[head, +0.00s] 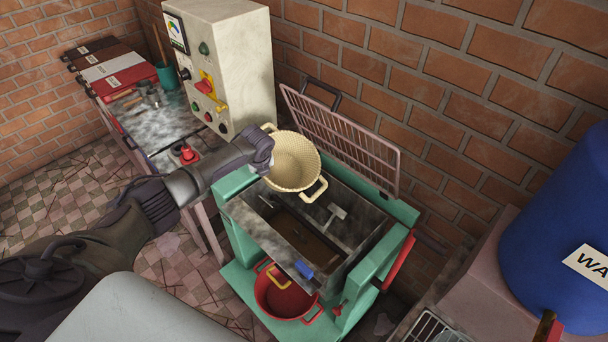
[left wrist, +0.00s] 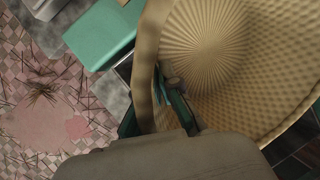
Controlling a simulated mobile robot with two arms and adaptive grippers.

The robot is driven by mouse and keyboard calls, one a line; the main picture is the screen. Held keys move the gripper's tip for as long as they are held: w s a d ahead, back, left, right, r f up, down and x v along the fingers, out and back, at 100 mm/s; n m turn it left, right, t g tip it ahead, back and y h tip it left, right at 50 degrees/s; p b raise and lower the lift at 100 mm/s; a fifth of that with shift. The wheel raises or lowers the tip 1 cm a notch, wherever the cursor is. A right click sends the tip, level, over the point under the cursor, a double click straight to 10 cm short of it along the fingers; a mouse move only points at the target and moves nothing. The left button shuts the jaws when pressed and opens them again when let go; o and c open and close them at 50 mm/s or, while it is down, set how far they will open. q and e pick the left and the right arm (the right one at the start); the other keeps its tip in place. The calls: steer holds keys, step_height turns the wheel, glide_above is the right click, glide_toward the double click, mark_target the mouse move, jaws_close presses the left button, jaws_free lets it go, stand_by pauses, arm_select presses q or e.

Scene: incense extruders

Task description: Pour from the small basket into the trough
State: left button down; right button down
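The small cream woven basket (head: 292,160) has two handles and is held over the back left part of the trough, tilted so its inside faces the head camera. No contents show inside it. My left gripper (head: 265,150) is at its left handle and looks shut on it. In the left wrist view the basket (left wrist: 215,50) fills the upper right, and the fingertips (left wrist: 178,100) are at its rim, partly hidden. The grey metal trough (head: 357,243) sits in a teal frame below, with brown material inside. My right gripper is not in view.
A hinged wire grate (head: 345,140) stands raised behind the trough. A grey control box (head: 228,65) stands at the back left. A red pot (head: 285,300) sits below the trough's front. A blue barrel (head: 560,240) stands at the right. A brick wall is close behind.

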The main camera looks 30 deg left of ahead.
arm_select(q)
step_height(320, 180, down, 4)
steer(key=h+b, duration=0.1)
steer(key=b, duration=0.1)
steer(key=h+b, duration=0.1)
steer(key=b, duration=0.1)
steer(key=h+b, duration=0.1)
steer(key=b, duration=0.1)
steer(key=shift+w+f+n+g, duration=0.1)
steer(key=shift+f+n+g, duration=0.2)
steer(key=shift+g, duration=0.1)
steer(key=shift+r+h+b, duration=0.1)
steer(key=shift+h+b, duration=0.3)
steer(key=shift+b, duration=0.15)
steer(key=shift+d+h+b, duration=0.2)
steer(key=shift+h+b, duration=0.4)
steer(key=shift+b, duration=0.3)
steer(key=shift+r+p, duration=1.25)
steer(key=shift+r, duration=0.8)
steer(key=shift+d+f, duration=0.1)
